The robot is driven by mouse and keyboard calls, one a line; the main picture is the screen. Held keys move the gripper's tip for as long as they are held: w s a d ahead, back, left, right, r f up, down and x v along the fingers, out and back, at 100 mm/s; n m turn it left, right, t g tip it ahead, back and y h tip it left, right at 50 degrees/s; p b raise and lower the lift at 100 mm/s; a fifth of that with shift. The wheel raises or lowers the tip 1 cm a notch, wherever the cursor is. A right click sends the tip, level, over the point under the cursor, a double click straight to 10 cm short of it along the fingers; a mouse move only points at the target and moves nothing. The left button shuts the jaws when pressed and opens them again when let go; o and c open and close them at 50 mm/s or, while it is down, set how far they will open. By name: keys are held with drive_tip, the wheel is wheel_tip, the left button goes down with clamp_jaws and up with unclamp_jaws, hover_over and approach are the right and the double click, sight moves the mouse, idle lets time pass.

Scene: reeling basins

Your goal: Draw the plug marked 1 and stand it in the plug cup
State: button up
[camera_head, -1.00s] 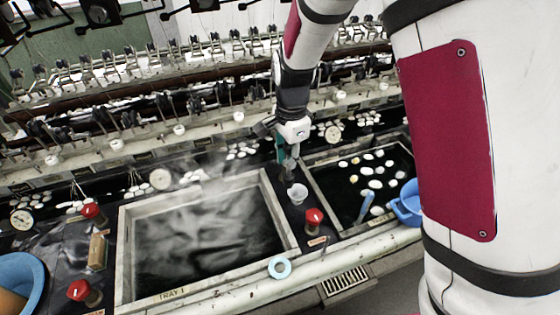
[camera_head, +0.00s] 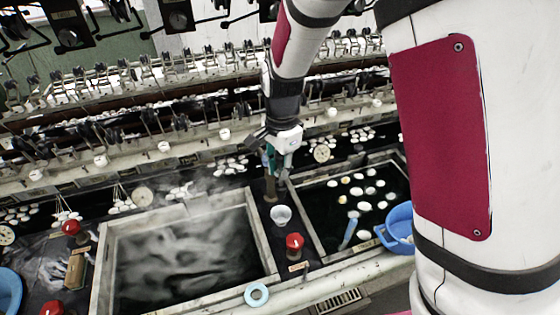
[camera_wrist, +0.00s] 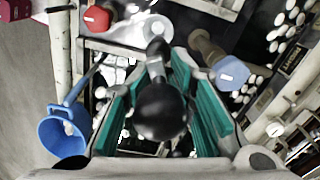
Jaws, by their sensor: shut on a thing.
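My gripper (camera_head: 277,169) is above the dark strip between the two basins. In the wrist view its teal fingers (camera_wrist: 165,85) are closed around a dark plug with a round black knob (camera_wrist: 163,112); its shaft runs away from the camera. I cannot read a number on it. A small white cup (camera_head: 281,214), which looks like the plug cup, stands on the strip below and slightly right of the gripper. A pale round shape (camera_wrist: 148,30) beyond the plug's end may be this cup. A brown post (camera_head: 270,188) stands beside the cup; its bluish top (camera_wrist: 231,74) is right of the fingers.
The steaming left basin (camera_head: 111,262) and the right basin with white cocoons (camera_head: 371,190) flank the strip. A red knob (camera_head: 294,241) stands in front of the cup. A blue ladle (camera_head: 400,224) and a pale blue ring (camera_head: 256,294) are near the front edge.

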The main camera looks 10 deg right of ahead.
sight(281, 186)
wheel_tip(281, 186, down, 6)
drive_tip(key=shift+r+b, duration=0.1)
drive_tip(key=shift+b, duration=0.95)
drive_tip(key=shift+f, duration=1.1)
drive_tip(key=shift+f, duration=0.3)
idle(0.4)
drive_tip(key=shift+f, duration=0.35)
drive_tip(key=shift+f, duration=0.6)
idle(0.3)
drive_tip(key=shift+f, duration=0.35)
drive_tip(key=shift+f+b, duration=0.35)
drive_tip(key=shift+f, duration=0.4)
idle(0.8)
drive_tip(key=o, duration=1.1)
